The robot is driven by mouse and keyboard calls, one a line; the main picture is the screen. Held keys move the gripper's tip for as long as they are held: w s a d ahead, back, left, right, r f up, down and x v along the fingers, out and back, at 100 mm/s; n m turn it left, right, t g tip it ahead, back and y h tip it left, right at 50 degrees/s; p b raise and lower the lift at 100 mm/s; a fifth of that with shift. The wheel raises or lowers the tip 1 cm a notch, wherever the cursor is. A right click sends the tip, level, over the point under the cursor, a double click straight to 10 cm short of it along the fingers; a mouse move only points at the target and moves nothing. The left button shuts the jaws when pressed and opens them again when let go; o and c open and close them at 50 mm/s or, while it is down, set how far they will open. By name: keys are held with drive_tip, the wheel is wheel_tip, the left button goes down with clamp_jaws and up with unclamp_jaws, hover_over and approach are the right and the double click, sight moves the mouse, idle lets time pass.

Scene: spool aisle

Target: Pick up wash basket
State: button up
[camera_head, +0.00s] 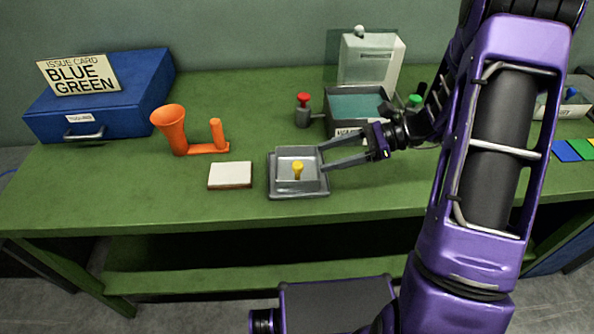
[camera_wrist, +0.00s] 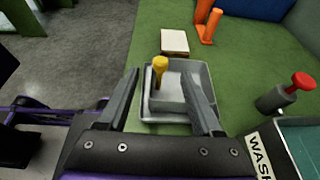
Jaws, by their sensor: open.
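I cannot tell whether the fingers touch the basket.
A grey box of teal liquid (camera_head: 358,106), partly hidden by my arm, stands behind my gripper. A red-knobbed grey bottle (camera_head: 303,112) is beside it. A white pad (camera_head: 230,175) and an orange funnel stand (camera_head: 172,127) are left. A blue case (camera_head: 110,95) is far left.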

sight(297, 163)
drive_tip(key=x, duration=0.8)
drive_tip(key=shift+w+f, duration=0.1)
drive_tip(key=shift+f, duration=0.05)
clamp_jaws()
idle(1.2)
